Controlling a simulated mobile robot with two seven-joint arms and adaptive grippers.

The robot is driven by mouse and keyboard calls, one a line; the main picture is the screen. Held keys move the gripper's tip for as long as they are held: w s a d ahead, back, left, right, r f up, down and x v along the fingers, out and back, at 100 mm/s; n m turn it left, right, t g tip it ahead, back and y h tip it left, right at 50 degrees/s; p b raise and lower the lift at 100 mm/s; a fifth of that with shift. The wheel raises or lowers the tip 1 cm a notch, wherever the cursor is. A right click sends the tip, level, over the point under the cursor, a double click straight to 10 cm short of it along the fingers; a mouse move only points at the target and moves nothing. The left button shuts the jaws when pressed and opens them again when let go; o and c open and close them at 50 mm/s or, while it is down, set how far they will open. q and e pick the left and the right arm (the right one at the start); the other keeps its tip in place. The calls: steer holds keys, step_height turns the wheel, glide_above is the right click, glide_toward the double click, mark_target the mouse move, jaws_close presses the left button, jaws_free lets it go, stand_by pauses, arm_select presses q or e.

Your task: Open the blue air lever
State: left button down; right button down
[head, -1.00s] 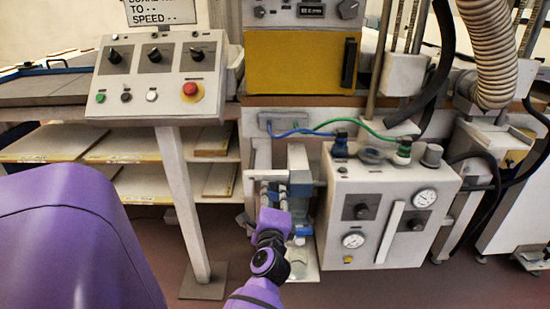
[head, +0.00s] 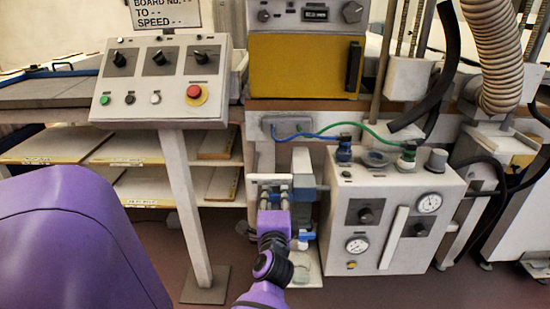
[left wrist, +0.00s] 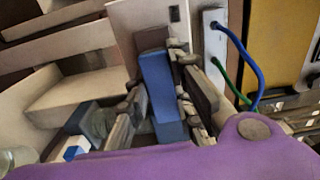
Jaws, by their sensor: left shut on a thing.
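The blue air lever (left wrist: 160,90) is a flat blue bar standing between the fingers of my left gripper in the left wrist view. My left gripper (head: 273,194) is shut on it, with one finger on each side. In the head view the gripper points away from me at the pale fittings left of the gauge box, and it hides most of the lever there. My right gripper is in neither view.
A white box with gauges (head: 388,215) stands close right of the gripper. A control panel on a post (head: 160,85) stands to the left. Blue (head: 305,135) and green hoses (head: 365,130) run above. A grey block with a blue-white part (left wrist: 74,151) sits beside the gripper.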

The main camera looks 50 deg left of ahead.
arm_select(q)
steer(key=c, duration=1.5)
jaws_free()
steer(key=v, duration=1.2)
steer(key=shift+w, duration=0.1)
